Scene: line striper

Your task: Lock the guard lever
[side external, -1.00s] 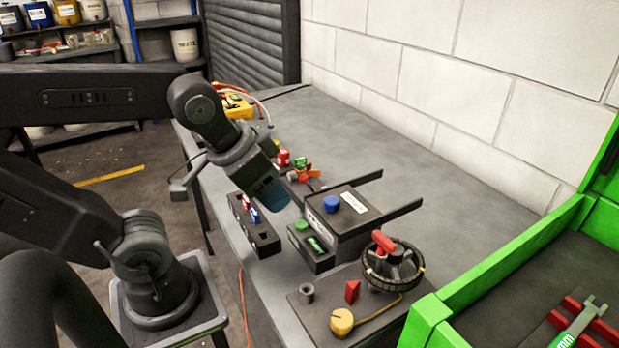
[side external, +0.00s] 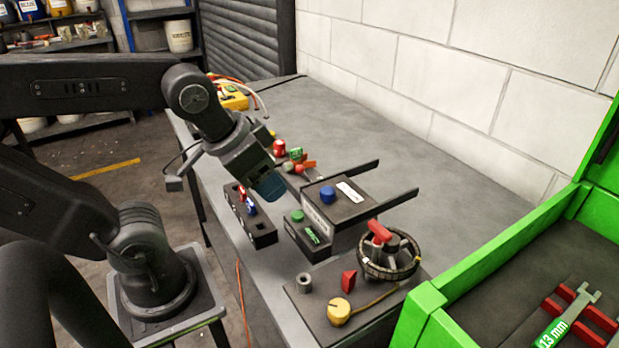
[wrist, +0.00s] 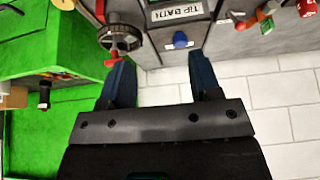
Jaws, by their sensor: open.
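A black spoked wheel (side external: 389,254) with a red handle (side external: 379,231) on top stands on a dark base plate (side external: 310,298) at the front of the bench. The red handle may be the guard lever; no label confirms it. In the wrist view the wheel (wrist: 120,37) and red handle (wrist: 113,62) are at upper left, beyond the left fingertip. A red upright wedge (side external: 349,281) stands beside the wheel. My gripper (side external: 268,186) is above the bench, behind and left of the wheel, apart from it. In the wrist view my gripper (wrist: 160,76) has its blue fingers apart, with nothing between them.
A dark box with a blue knob (side external: 328,194) and two projecting rails lies between gripper and wheel. A slotted black block (side external: 262,237) is below the gripper. A green-walled case (side external: 440,312) stands right.

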